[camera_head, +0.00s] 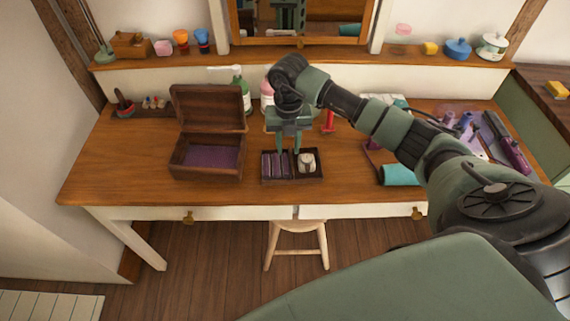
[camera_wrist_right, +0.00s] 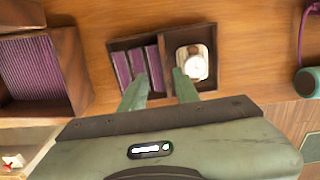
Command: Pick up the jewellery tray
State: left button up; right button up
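The jewellery tray (camera_head: 292,180) is a small dark wooden tray on the desk's front middle. Its left part has purple padded rows; its right part holds a pale watch (camera_head: 307,163) on a cushion. The tray (camera_wrist_right: 163,101) also shows in the right wrist view, with the watch (camera_wrist_right: 192,64). My right gripper (camera_head: 288,152) points down over the tray. Its two fingers (camera_wrist_right: 158,84) are apart, one over the purple rows and one beside the watch cushion. Whether the fingertips touch the tray I cannot tell. My left gripper is not in view.
An open wooden box (camera_head: 205,165) with purple lining stands just left of the tray. A teal roll (camera_head: 398,175) lies to the right. Bottles (camera_head: 241,88) stand behind. A wooden stool (camera_head: 297,240) is under the desk (camera_head: 110,170). The desk's front edge is close to the tray.

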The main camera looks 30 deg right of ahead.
aim_at(288, 163)
notch_tip(288, 163, down, 4)
jog(key=shift+w+d+r+p, duration=0.1)
jog(key=shift+d+r+p, duration=0.05)
jog(key=shift+p, duration=0.3)
jog(key=shift+s+f, duration=0.25)
jog(key=shift+f, duration=0.15)
jog(key=c, duration=0.5)
jog(key=shift+s, duration=0.2)
grip_shut()
jog(key=shift+w+a+f, duration=0.15)
jog(key=shift+w+a, duration=0.05)
jog(key=shift+a, duration=0.1)
jog(key=shift+w+d, duration=0.1)
jog(key=shift+d, duration=0.1)
